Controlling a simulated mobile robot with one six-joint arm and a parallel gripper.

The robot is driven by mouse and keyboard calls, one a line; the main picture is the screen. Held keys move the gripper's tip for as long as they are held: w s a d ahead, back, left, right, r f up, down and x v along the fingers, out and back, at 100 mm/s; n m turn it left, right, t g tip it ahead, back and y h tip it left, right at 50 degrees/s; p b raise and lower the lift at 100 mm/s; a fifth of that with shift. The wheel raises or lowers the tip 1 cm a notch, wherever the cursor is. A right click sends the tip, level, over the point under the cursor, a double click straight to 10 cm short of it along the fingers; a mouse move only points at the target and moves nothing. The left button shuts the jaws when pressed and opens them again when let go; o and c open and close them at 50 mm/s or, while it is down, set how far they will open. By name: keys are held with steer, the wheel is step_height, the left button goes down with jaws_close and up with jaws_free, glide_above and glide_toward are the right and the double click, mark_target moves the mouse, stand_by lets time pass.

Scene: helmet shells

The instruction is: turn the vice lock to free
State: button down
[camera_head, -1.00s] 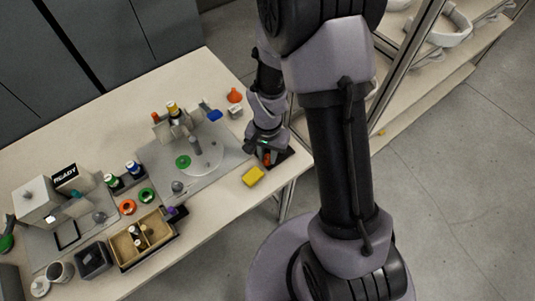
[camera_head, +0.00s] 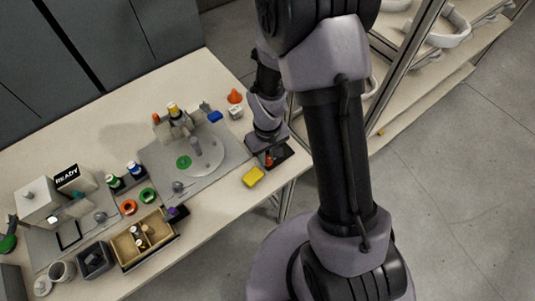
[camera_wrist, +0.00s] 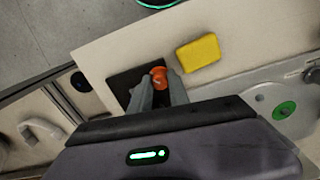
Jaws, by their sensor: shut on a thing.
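An orange knob (camera_wrist: 158,75), which looks like the vice lock, stands on a dark square plate (camera_wrist: 121,86) near the table's edge. In the head view the orange knob (camera_head: 268,161) shows just below my gripper (camera_head: 268,152), and the dark plate (camera_head: 282,154) lies under both. In the wrist view my gripper (camera_wrist: 159,84) has its two grey fingers on either side of the knob, shut on it. The fingers hide part of the knob, so I cannot read its lock setting.
A yellow block (camera_head: 253,177) lies close by the plate. A grey board with a round disc (camera_head: 208,160) and a green ring (camera_head: 184,162) is to the left. An orange cone (camera_head: 235,96) and a blue piece (camera_head: 215,116) stand behind. The table's edge is near on the right.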

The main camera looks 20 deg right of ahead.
steer(key=shift+n, duration=0.6)
steer(key=c, duration=1.2)
jaws_free()
steer(key=shift+c, duration=0.2)
